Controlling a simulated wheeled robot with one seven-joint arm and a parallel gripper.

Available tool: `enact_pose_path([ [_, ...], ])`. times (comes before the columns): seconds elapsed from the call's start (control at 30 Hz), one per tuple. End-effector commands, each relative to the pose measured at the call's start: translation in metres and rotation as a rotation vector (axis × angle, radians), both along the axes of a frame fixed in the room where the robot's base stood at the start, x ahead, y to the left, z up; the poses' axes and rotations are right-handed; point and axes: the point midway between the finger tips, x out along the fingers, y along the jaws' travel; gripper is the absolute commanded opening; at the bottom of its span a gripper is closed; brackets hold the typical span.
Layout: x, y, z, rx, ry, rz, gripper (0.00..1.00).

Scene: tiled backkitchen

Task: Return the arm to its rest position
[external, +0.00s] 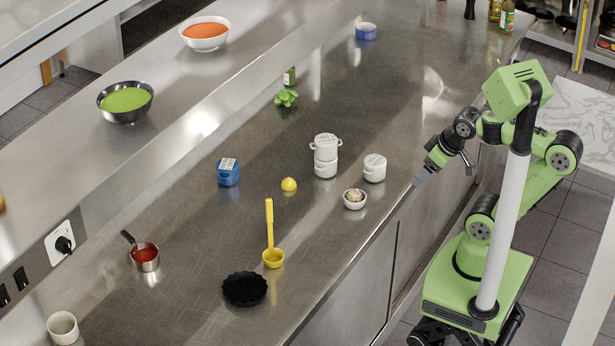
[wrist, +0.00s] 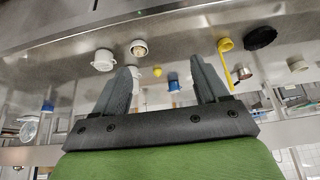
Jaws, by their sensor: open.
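My green arm stands at the right of the external view, beside the steel counter (external: 330,240). It is bent, with the wrist reaching left to the counter's front edge. My gripper (external: 420,178) points down and left there, near the white lidded pot (external: 375,168) but apart from it. In the wrist view my gripper (wrist: 164,88) shows two grey fingers spread apart with nothing between them in their grasp. Counter items show beyond the fingers.
On the counter are stacked white pots (external: 326,156), a small white bowl (external: 355,199), a lemon (external: 289,184), a blue container (external: 228,172), a yellow ladle (external: 272,257), a black fluted dish (external: 244,289) and a saucepan (external: 145,256). Soup bowls (external: 125,102) stand on the raised shelf.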

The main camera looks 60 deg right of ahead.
Motion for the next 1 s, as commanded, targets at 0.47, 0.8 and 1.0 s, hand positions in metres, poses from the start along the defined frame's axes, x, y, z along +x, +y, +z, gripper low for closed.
enact_pose_path([
  [0.47,-0.029,0.002,-0.017,-0.003,-0.007,0.012,0.73],
  [0.8,-0.029,0.002,-0.016,-0.003,-0.007,0.012,0.73],
  [1.0,-0.029,0.002,-0.016,-0.003,-0.007,0.012,0.73],
])
